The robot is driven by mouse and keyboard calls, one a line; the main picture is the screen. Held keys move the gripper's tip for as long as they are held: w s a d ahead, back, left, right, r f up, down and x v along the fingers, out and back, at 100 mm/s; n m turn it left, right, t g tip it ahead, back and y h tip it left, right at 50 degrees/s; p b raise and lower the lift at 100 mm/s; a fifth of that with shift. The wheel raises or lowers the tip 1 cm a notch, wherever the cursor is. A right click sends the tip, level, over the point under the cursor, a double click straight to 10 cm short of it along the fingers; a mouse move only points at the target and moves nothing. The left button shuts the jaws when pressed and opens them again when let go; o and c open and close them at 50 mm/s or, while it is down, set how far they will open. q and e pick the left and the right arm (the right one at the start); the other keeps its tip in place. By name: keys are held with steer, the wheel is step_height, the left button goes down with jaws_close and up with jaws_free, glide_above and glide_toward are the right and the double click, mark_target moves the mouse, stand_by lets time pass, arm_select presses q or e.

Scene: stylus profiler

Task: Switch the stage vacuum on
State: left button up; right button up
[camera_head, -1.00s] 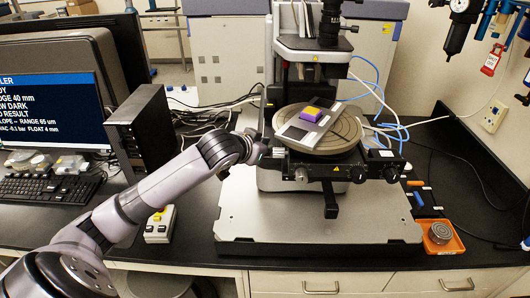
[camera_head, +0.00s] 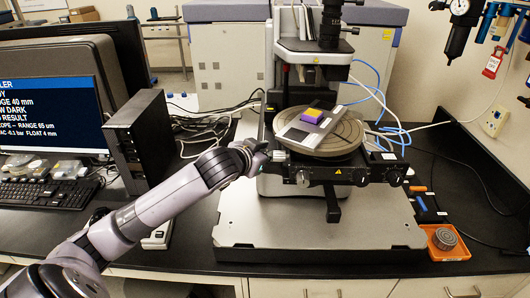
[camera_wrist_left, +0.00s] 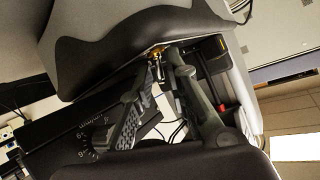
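Below the stage is a black control panel (camera_head: 335,174) with several round knobs. I cannot pick out which control is the vacuum switch. My left gripper (camera_head: 268,157) is at the left end of this panel, very close to it; I cannot tell if it touches. In the left wrist view its dark fingers (camera_wrist_left: 165,75) show in front of a black panel with a marked dial (camera_wrist_left: 88,145). Their opening is unclear. My right gripper is not in view.
A monitor (camera_head: 50,100), keyboard (camera_head: 45,193) and black computer box (camera_head: 140,140) stand at the left. Cables lie behind my arm. An orange tray (camera_head: 450,254) holding a grey disc is at the right. The profiler's pale base plate (camera_head: 320,225) is clear in front.

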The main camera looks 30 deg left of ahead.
arm_select(q)
steer(key=shift+o, duration=0.9)
steer(key=shift+s+r, duration=0.1)
steer(key=shift+s, duration=0.15)
steer(key=v, duration=0.7)
